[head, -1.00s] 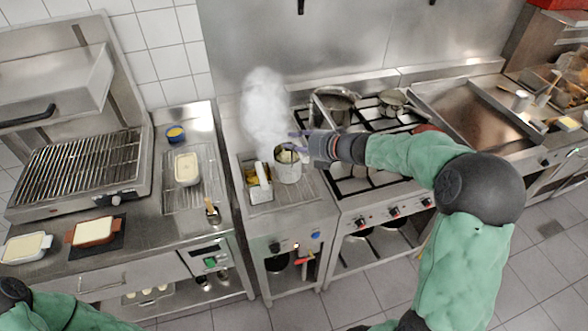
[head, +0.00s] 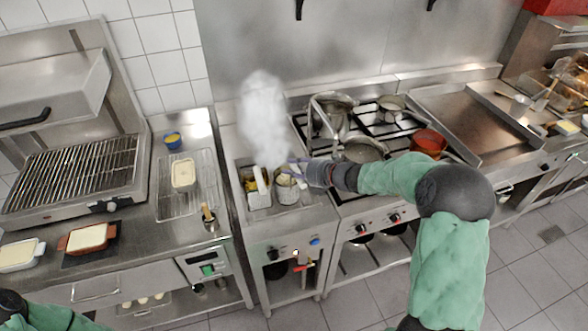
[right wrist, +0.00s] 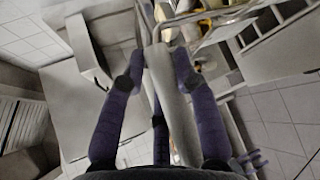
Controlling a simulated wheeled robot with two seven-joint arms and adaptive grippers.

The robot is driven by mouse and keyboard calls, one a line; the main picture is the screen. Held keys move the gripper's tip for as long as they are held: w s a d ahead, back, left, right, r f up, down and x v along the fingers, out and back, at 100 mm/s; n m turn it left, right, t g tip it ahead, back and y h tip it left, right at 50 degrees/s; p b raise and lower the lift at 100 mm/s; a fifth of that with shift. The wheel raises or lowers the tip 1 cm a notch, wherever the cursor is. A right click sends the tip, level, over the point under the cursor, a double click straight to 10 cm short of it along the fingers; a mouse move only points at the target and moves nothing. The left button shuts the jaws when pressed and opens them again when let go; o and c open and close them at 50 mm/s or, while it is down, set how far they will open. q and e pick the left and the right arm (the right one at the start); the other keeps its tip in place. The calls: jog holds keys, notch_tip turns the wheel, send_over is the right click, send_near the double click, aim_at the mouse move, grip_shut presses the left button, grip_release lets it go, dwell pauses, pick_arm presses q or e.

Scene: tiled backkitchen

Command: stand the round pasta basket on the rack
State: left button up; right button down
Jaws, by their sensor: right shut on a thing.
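The round pasta basket (head: 287,191) is a small metal cylinder with pale contents, at the pasta cooker (head: 290,222) in the middle of the head view. My right gripper (head: 297,171) is beside its upper right side, shut on its handle. In the right wrist view the purple fingers (right wrist: 158,75) close around the grey handle (right wrist: 172,105). I cannot tell whether the basket hangs just above the cooker top or touches it. A wire rack (head: 200,208) lies on the left counter, with a pale dish on it. My left gripper is out of view.
A second basket with a white handle (head: 260,198) stands just left of the round one. Steam (head: 263,115) rises behind. The rack also bears a pale-filled dish (head: 184,174); a cup with a utensil (head: 209,219) stands at its front right. Pots (head: 335,112) occupy the stove.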

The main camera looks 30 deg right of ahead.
jog(key=c, duration=0.9)
grip_release()
jog(key=shift+c, duration=0.2)
jog(key=shift+r, duration=0.1)
jog(key=p+v, duration=0.1)
jog(key=v, duration=1.1)
jog(key=shift+d, duration=0.1)
